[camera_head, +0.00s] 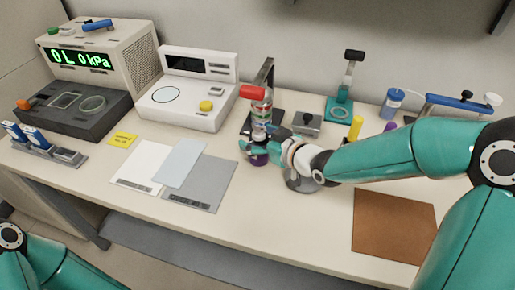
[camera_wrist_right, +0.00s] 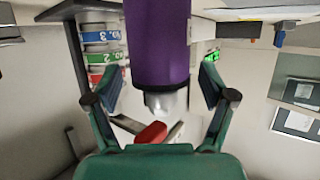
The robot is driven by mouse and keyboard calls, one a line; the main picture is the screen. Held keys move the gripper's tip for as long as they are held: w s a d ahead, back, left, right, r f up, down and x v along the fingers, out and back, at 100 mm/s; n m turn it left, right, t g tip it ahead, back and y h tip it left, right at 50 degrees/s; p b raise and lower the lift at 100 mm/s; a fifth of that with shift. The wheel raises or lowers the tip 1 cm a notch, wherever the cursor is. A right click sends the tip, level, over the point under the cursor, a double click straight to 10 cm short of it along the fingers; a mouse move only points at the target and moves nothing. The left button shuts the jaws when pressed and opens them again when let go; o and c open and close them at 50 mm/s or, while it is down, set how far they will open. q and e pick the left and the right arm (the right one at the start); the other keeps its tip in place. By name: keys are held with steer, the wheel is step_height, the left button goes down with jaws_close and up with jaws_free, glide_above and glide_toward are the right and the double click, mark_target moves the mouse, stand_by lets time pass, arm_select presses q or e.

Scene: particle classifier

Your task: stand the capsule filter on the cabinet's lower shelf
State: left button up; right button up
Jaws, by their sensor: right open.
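A purple cylinder with a pale clear nozzle, which I take to be the capsule filter (camera_wrist_right: 160,45), fills the upper middle of the right wrist view. Its purple body also shows low beside the fingers in the head view (camera_head: 258,159). My right gripper (camera_head: 260,146) is open at the filter, in front of a stack of banded rings. In the right wrist view, the fingers (camera_wrist_right: 160,90) stand on either side of the purple body with visible gaps. My left gripper is out of view. I cannot pick out the cabinet or its lower shelf.
The ring stack (camera_head: 262,108), marked in red, green and blue, stands close behind my right gripper with a red-ended lever (camera_head: 252,92). A white instrument (camera_head: 187,92) is to its left. Flat sheets (camera_head: 205,182) and a brown mat (camera_head: 393,225) lie on the bench.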

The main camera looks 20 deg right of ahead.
mark_target(259, 128)
jaws_close()
stand_by(0.5)
steer(key=shift+r, duration=0.25)
steer(key=shift+w+r, duration=0.1)
steer(key=shift+r, duration=0.5)
step_height(259, 128, up, 2)
steer(key=shift+r, duration=0.15)
steer(key=s+d+b, duration=0.2)
steer(key=s+d, duration=0.1)
steer(key=s, duration=0.5)
steer(key=s+d+b, duration=0.2)
steer(key=s+d, duration=0.1)
steer(key=s, duration=0.5)
steer(key=shift+s+d+f, duration=0.2)
steer(key=shift+s+d, duration=0.15)
steer(key=shift+d, duration=0.05)
